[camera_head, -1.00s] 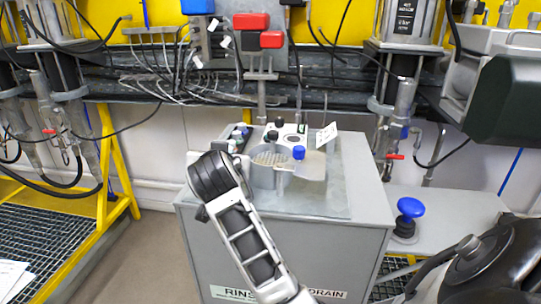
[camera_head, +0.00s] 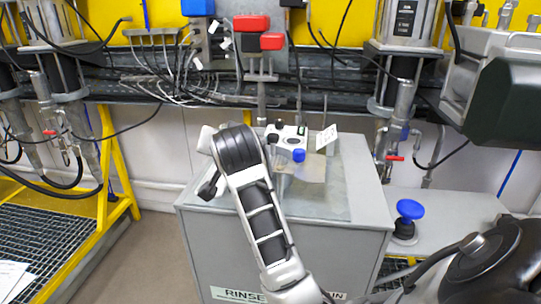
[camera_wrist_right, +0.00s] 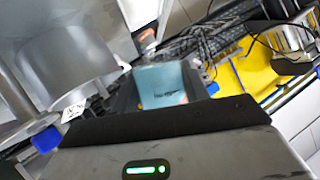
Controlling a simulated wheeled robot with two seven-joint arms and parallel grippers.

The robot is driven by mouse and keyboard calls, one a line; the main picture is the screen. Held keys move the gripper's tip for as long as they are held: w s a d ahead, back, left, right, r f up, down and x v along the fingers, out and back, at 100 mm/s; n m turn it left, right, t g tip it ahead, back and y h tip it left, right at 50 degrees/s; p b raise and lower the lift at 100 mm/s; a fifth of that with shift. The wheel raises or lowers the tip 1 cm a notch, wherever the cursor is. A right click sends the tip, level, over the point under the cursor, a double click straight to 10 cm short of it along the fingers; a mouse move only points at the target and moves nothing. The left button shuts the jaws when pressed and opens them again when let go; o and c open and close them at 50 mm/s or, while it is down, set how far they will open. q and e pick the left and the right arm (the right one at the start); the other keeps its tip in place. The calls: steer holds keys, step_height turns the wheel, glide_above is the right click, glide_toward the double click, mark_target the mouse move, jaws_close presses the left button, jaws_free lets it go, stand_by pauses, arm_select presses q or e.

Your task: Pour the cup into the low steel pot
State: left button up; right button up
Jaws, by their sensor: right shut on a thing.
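The steel pot (camera_head: 282,165) stands on top of the grey rinse cabinet in the head view, largely hidden behind my right arm. In the right wrist view, a large grey metal cylinder that looks like the pot (camera_wrist_right: 68,62) is at the upper left. My right gripper (camera_wrist_right: 160,74) is shut on a pale blue cup (camera_wrist_right: 172,90) with dark lettering, seen between the dark fingers. The cup is apart from the cylinder in that picture. In the head view the cup is hidden and the fingers are not clear. My left gripper is not in view.
The grey cabinet (camera_head: 345,190) has a blue knob (camera_head: 299,155) and a small white tag (camera_head: 326,137) at its back. A blue mushroom button (camera_head: 410,209) stands on the right bench. Yellow framing (camera_head: 116,165) is at left. Pipes and cables run behind.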

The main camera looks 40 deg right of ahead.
steer(key=shift+s+d+r+m+y, duration=0.15)
steer(key=shift+d+r+m+y, duration=0.1)
steer(key=shift+r, duration=0.25)
steer(key=shift+s+d+r+m+y, duration=0.15)
steer(key=shift+d+r+m, duration=0.1)
steer(key=shift+r, duration=0.25)
steer(key=shift+s+d+r+m+t+y, duration=0.3)
steer(key=shift+d+m+t+y, duration=0.1)
steer(key=shift+d+m+y, duration=0.15)
stand_by(0.9)
steer(key=shift+d+f+m+y, duration=0.15)
steer(key=shift+f+m+y, duration=0.1)
steer(key=shift+f+m, duration=0.25)
stand_by(0.8)
steer(key=shift+r+m+t+y, duration=0.4)
steer(key=shift+r+m+t, duration=0.05)
steer(key=shift+m+t, duration=0.1)
stand_by(0.9)
steer(key=shift+f+m+t+y, duration=0.3)
steer(key=shift+f+m, duration=0.15)
steer(key=shift+m, duration=0.15)
stand_by(0.8)
steer(key=shift+d+r+m+t+y, duration=0.1)
steer(key=shift+r+m+t+y, duration=0.2)
steer(key=shift+m, duration=0.3)
stand_by(0.8)
